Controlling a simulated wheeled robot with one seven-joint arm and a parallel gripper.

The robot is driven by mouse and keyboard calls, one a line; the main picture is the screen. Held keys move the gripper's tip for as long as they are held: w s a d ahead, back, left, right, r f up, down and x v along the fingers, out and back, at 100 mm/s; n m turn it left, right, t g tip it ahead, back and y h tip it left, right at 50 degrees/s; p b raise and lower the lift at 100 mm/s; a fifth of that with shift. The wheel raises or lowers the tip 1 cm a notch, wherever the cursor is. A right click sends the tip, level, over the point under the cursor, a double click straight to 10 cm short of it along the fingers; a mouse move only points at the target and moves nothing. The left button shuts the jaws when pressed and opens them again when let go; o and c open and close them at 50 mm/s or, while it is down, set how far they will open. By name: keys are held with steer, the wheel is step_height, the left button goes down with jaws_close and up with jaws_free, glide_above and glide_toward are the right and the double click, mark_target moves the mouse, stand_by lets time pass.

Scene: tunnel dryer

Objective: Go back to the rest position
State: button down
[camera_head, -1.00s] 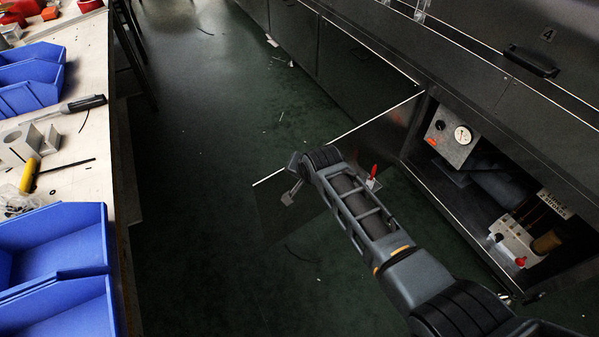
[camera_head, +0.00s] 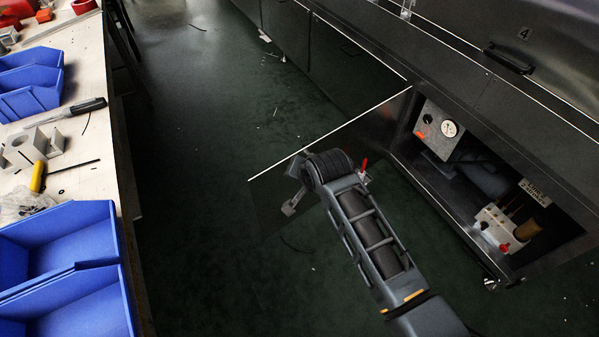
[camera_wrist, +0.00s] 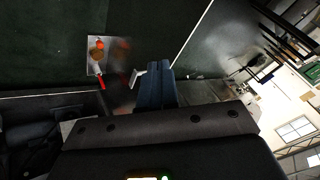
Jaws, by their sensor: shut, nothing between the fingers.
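My gripper shows in the wrist view (camera_wrist: 156,66) with its two blue-grey fingers together and nothing between them. In the head view my arm reaches in from the lower right, and its wrist hides most of the gripper. The gripper is over the open door panel (camera_head: 372,130) of the machine's lower compartment. A small light-grey bracket-like piece (camera_wrist: 138,74) shows just left of the fingertips in the wrist view; I cannot tell whether they touch.
The open compartment (camera_head: 425,180) at right holds a gauge box (camera_head: 438,132) and a valve block (camera_head: 493,228). A workbench (camera_head: 85,150) with blue bins (camera_head: 70,240) runs along the left. Dark green floor (camera_head: 205,220) is clear between them.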

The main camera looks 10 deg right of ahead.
steer(key=shift+s+r, duration=0.3)
steer(key=shift+r, duration=0.05)
steer(key=s+d+r+n+t+p, duration=0.1)
steer(key=s+d+t, duration=0.15)
steer(key=s, duration=1.15)
steer(key=s+d+r+n+t+p, duration=0.15)
steer(key=s+d, duration=0.25)
steer(key=s, duration=1)
steer(key=s+d+r+n+t+h+p, duration=0.1)
steer(key=s+d+r, duration=0.3)
steer(key=s+r, duration=0.5)
steer(key=s+d+r+n+t+h+p, duration=0.1)
steer(key=s+d+r, duration=0.3)
steer(key=s+r, duration=0.6)
step_height(320, 180, up, 4)
steer(key=shift+s+f+n+t, duration=0.2)
steer(key=shift+n+t, duration=0.45)
steer(key=shift+t, duration=0.25)
